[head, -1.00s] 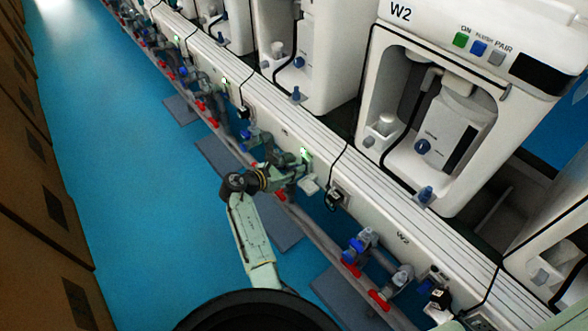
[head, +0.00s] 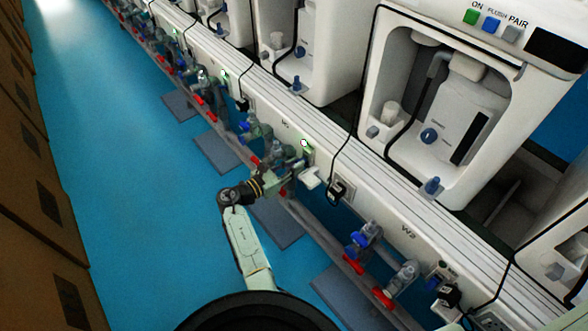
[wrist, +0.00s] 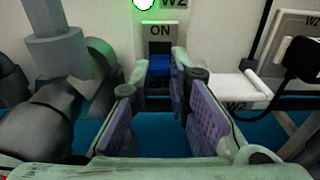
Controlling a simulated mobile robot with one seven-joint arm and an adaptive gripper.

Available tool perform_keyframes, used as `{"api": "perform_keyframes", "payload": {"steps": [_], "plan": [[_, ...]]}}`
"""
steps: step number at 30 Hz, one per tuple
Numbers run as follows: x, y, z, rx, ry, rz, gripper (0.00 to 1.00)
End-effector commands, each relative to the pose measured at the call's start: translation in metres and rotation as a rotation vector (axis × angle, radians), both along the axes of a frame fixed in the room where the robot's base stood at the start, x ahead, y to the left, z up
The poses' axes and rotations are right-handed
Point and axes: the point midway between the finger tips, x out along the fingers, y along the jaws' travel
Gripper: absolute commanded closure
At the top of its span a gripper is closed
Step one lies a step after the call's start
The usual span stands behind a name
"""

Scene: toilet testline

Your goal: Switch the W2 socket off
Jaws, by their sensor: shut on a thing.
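The W2 socket switch (wrist: 160,66) is a blue rocker in a dark recess below an ON label (wrist: 160,31). A lit green-white lamp (wrist: 144,3) and a W2 label (wrist: 174,3) are above it. My gripper (wrist: 159,80) is at the switch, its tips close on either side of the blue part and its purple inner pads facing each other. Exact contact at the tips is hard to see. In the head view, my gripper (head: 298,167) is at the white wall rail, just below the lit lamp (head: 305,143).
A white W2-marked piece (wrist: 235,91) juts out right of my gripper, and a black plug with cable (wrist: 300,60) is farther right. Grey pipe fittings (wrist: 62,60) stand close on the left. Red- and blue-handled valves (head: 365,240) line the rail. Blue floor (head: 130,200) is open at left.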

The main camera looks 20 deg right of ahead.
Motion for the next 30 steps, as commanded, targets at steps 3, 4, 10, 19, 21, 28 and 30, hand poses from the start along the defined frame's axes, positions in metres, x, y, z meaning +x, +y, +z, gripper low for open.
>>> {"api": "perform_keyframes", "payload": {"steps": [3,4,10,19,21,28,30], "plan": [[0.000,0.001,-0.016,-0.102,-0.034,0.000,1.00],[0.000,0.001,-0.018,-0.126,-0.044,0.000,1.00],[0.000,-0.001,-0.025,-0.279,-0.101,-0.001,1.00],[0.001,-0.003,-0.029,-0.439,-0.160,0.000,1.00],[0.001,-0.003,-0.029,-0.462,-0.167,0.000,1.00],[0.002,-0.004,-0.028,-0.501,-0.182,0.000,1.00],[0.002,-0.004,-0.028,-0.505,-0.184,0.000,1.00]]}}
